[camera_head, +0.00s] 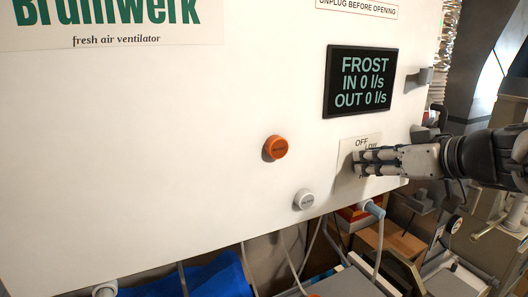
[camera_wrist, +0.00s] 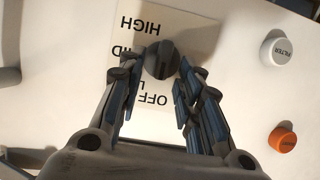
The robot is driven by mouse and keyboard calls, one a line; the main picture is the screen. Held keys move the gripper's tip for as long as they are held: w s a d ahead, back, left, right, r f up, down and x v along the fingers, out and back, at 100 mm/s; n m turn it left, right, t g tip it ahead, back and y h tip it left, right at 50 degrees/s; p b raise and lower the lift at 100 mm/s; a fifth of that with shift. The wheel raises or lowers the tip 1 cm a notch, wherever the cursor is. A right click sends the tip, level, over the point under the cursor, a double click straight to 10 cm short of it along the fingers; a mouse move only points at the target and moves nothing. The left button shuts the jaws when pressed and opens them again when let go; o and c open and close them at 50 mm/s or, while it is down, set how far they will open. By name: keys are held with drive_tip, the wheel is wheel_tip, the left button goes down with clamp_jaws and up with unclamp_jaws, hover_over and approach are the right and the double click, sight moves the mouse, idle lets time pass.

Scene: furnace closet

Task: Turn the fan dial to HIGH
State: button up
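The fan dial (camera_wrist: 161,60) is a dark round knob on a cream label plate (camera_wrist: 150,25), which appears upside down in the wrist view. HIGH reads clearly on the plate, OFF shows lower down, and the other words are partly covered. The dial's pointer direction cannot be made out. My gripper (camera_wrist: 157,68) is open, with one fingertip on each side of the dial and a gap at least on the left side. In the head view my gripper (camera_head: 357,163) is at the plate (camera_head: 346,150) and hides the dial; OFF and part of LOW show above it.
The white ventilator front (camera_head: 180,150) carries a display (camera_head: 361,81) reading FROST, IN 0 l/s, OUT 0 l/s. An orange button (camera_head: 275,148) and a white FILTER button (camera_head: 304,199) sit left of the plate. Pipes and clutter lie below and right.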

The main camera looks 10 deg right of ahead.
drive_tip(key=shift+w, duration=0.1)
drive_tip(key=shift+c, duration=0.4)
clamp_jaws()
